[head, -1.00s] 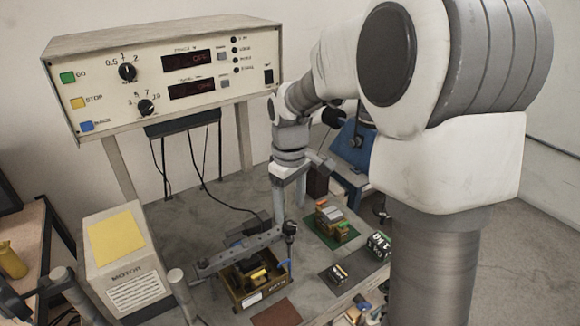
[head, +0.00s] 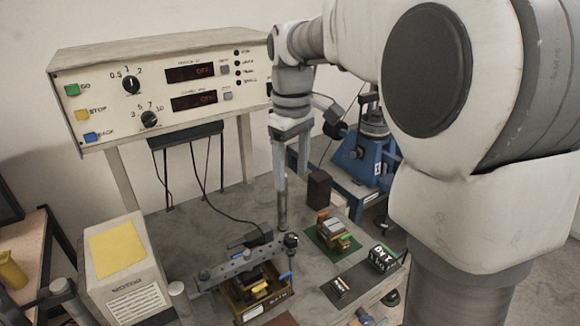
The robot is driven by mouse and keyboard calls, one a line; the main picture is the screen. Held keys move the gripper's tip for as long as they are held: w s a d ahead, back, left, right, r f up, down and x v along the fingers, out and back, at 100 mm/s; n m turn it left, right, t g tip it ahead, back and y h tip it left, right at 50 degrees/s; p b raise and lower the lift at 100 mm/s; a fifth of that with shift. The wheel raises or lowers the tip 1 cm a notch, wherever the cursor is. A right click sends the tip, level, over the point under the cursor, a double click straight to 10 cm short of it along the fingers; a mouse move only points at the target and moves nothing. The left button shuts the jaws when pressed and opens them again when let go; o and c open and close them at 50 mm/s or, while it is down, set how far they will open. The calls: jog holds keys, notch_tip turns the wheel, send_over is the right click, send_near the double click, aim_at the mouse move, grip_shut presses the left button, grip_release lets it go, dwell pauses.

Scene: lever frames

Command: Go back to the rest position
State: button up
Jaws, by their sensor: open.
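My gripper (head: 291,198) points down from my raised arm, above the grey bench (head: 215,225). Its long grey fingers are apart and nothing shows between them. It appears behind the sample box (head: 275,307) with the metal lever bar (head: 230,265) across it, but its height over the bench is hard to judge. My arm's big white and grey links fill the right side of the head view and hide what lies behind them.
A control panel (head: 165,85) stands at the back left, its displays reading OFF. A motor box (head: 130,268) is front left. Right of the gripper are a dark block (head: 319,189), stacked blocks on a green base (head: 333,231), a black digit box (head: 382,258) and a blue machine (head: 367,158).

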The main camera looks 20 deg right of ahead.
jog(key=s+f+m+t, duration=0.1)
jog(key=s+m+t, duration=0.4)
jog(key=s, duration=1.5)
jog(key=shift+a+f+m+t, duration=0.25)
jog(key=shift+f+m+t, duration=0.1)
jog(key=shift+m, duration=0.55)
